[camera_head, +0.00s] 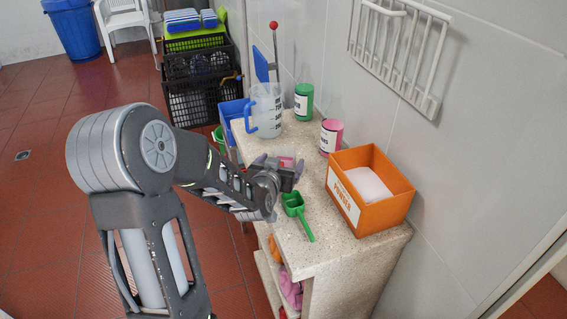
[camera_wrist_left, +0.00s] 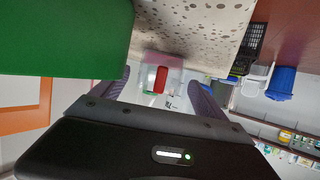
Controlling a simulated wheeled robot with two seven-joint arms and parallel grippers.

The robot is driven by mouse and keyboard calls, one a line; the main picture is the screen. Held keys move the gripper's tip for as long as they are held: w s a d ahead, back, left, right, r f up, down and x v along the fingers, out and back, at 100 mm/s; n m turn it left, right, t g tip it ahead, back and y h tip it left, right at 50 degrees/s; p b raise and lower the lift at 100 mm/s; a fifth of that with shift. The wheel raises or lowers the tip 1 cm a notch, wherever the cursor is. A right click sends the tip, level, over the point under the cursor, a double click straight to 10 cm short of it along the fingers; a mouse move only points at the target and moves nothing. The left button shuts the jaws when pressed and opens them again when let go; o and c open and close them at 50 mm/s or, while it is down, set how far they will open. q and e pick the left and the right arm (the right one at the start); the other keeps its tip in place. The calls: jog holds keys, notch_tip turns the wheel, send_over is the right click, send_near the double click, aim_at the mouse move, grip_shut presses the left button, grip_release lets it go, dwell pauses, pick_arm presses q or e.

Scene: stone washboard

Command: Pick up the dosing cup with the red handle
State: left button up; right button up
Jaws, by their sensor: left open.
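The dosing cup with the red handle shows in the left wrist view as a pale, clear-looking body with a red part (camera_wrist_left: 161,79). In the head view only a small pinkish-red patch (camera_head: 287,162) of it shows, mostly behind my wrist. My left gripper (camera_head: 279,166) is open over the stone counter, with its purple fingers on either side of the cup. In the left wrist view the fingers (camera_wrist_left: 158,85) flank the cup with gaps. I cannot tell how deep the cup sits between them. My right gripper is not in view.
A green scoop (camera_head: 294,204) lies on the stone counter (camera_head: 335,245) just in front of my left gripper. An orange box (camera_head: 385,208) stands to the right. A measuring jug (camera_head: 266,108), a green canister (camera_head: 303,102) and a pink canister (camera_head: 331,137) stand behind, along the wall.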

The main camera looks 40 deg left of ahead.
pick_arm(q)
jog(key=shift+x, duration=0.8)
jog(key=c, duration=1.5)
